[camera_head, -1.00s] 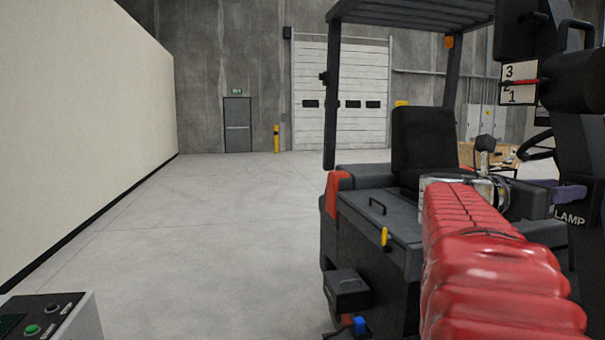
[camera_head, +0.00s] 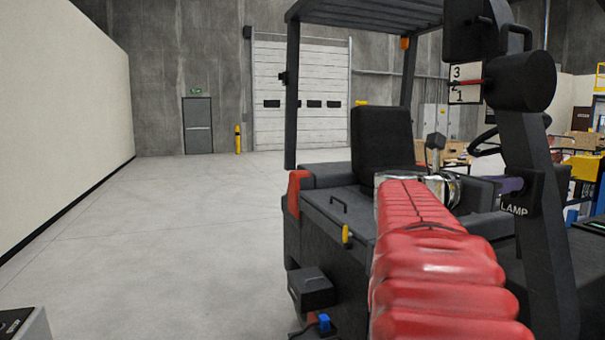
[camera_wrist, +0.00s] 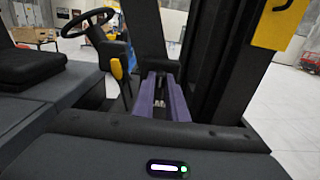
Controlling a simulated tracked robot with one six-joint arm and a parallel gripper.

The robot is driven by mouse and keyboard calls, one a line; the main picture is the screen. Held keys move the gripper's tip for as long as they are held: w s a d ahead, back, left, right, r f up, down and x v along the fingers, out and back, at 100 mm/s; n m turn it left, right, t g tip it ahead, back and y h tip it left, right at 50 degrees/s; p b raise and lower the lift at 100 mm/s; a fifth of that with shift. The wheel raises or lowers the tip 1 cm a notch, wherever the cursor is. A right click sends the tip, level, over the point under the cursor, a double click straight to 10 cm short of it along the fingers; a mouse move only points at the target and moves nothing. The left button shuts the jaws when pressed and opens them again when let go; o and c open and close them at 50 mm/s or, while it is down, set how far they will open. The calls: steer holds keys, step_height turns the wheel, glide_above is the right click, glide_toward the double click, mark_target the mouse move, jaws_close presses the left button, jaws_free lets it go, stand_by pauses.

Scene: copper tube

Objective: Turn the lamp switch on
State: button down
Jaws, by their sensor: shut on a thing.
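The lamp switch box (camera_head: 517,208), a dark box with white LAMP lettering, sits on the dark slanted post of a vehicle in the head view. My gripper (camera_head: 514,184) has purple fingers that reach the upper left of this box. In the wrist view the two purple fingers of my gripper (camera_wrist: 161,76) run parallel, close together, with their tips against the dark post (camera_wrist: 146,35). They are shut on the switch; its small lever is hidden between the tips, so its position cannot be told. My red-sleeved arm covers part of the head view.
The vehicle's black seat (camera_head: 381,137) and a steering wheel (camera_wrist: 90,22) are beside the gripper. A yellow part (camera_wrist: 279,22) is at upper right in the wrist view. Open concrete floor (camera_head: 170,235) lies to the left.

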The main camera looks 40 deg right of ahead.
steer(key=shift+m, duration=0.4)
steer(key=m, duration=1.1)
steer(key=shift+s+a+f, duration=0.15)
steer(key=shift+s+f, duration=0.05)
steer(key=shift+s, duration=0.2)
steer(key=c, duration=1.8)
jaws_free()
steer(key=shift+o, duration=0.2)
steer(key=v, duration=1.3)
steer(key=shift+w+a, duration=0.15)
steer(key=shift+a, duration=0.2)
